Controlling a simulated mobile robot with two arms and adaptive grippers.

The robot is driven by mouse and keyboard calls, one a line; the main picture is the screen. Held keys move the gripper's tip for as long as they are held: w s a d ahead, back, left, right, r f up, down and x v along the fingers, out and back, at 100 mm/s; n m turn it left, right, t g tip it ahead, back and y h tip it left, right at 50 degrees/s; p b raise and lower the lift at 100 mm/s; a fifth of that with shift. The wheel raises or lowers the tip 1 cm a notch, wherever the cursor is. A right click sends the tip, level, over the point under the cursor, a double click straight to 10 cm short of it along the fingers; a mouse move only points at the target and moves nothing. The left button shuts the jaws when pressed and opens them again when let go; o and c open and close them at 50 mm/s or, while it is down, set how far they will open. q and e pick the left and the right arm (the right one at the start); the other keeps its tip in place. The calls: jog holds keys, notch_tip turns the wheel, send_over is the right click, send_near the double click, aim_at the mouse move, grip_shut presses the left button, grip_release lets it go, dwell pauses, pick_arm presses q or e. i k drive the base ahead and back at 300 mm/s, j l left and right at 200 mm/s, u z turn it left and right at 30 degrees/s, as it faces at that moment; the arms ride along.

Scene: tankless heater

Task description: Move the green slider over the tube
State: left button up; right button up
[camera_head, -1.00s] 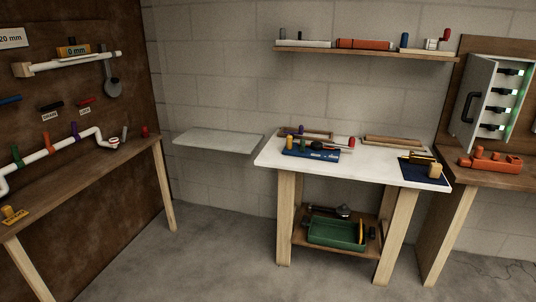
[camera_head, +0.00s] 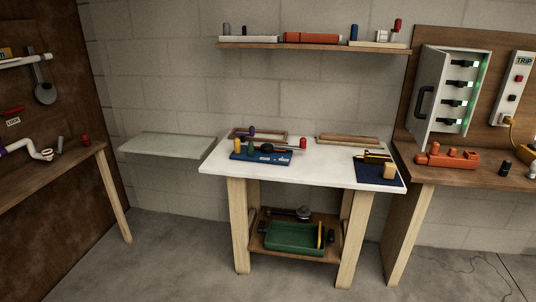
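The white tube (camera_head: 28,148) on the brown board at the far left is cut off by the frame edge. Only its right-hand bend and end show, with a bit of purple at the very edge. The green band on this tube is out of view now. I cannot tell whether this green piece is a slider. Neither of my grippers is in view.
The white table (camera_head: 330,173) stands centre, with a green bin (camera_head: 292,238) on its lower shelf. A wooden bench (camera_head: 70,166) is at left, a grey wall shelf (camera_head: 165,146) beside it. An open panel box (camera_head: 450,90) is at right. The front floor is clear.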

aim_at(250, 149)
jog(key=i+j, duration=0.2)
jog(key=i, duration=0.2)
jog(key=i+j, duration=0.15)
jog(key=i, duration=0.25)
